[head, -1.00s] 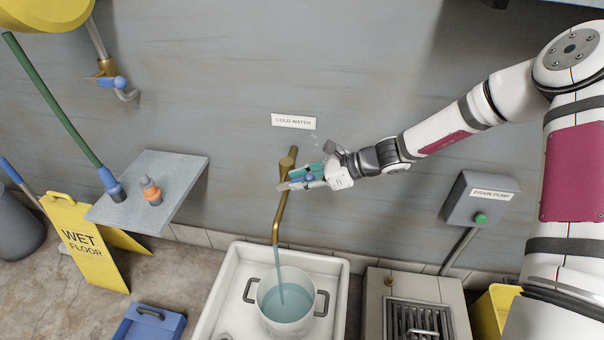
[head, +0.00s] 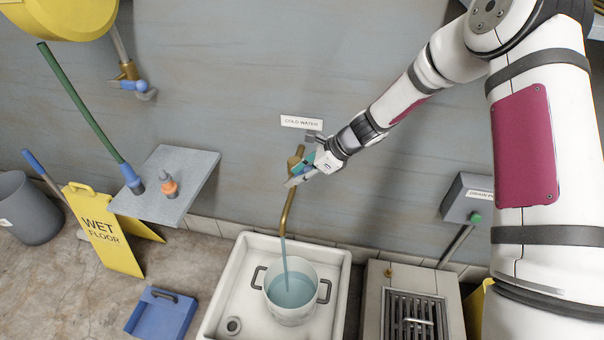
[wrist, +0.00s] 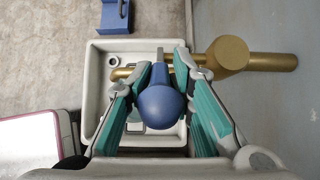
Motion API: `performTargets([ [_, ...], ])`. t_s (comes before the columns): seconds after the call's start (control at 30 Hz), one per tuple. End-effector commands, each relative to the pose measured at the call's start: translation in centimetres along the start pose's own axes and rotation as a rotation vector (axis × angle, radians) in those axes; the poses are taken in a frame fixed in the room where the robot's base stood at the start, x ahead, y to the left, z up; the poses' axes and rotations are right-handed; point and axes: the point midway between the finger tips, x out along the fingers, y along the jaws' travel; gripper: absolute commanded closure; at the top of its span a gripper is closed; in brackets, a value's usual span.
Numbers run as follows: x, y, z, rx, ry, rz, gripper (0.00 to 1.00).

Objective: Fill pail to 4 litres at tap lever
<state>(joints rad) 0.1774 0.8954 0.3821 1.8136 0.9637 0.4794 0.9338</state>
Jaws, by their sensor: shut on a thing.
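The pail (head: 292,314) is a pale pot with two dark side handles, standing in the white sink (head: 232,275). A stream of water (head: 284,256) runs from the brass tap spout (head: 288,210) into it, and bluish water covers its inside. I cannot read any litre mark. My gripper (head: 297,176) is at the top of the tap, below the cold water sign. In the wrist view its teal-padded fingers are shut on the blue-knobbed tap lever (wrist: 160,106). The brass tap body (wrist: 230,54) is just right of the fingers. The gripper largely hides the pail there.
A grey wall shelf (head: 180,185) holds an orange-and-grey bottle (head: 169,186). A yellow wet floor sign (head: 100,232) and a blue tray (head: 160,314) are on the floor at left. A drain pump box (head: 465,200) and a floor grate (head: 412,315) are right of the sink.

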Motion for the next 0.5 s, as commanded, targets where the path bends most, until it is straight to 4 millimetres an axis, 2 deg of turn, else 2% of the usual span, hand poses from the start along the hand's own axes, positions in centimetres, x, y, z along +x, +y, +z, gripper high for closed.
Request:
performTargets([
  [0.23, -0.38, -0.31, -0.36, 0.003, 0.005, -0.008, 1.0],
  [0.27, -0.38, -0.31, -0.36, 0.003, 0.005, -0.008, 0.77],
  [0.3, -0.37, -0.32, -0.35, 0.003, 0.004, -0.008, 0.68],
  [0.5, -0.2, -0.18, -0.19, 0.001, 0.002, -0.004, 0.67],
])
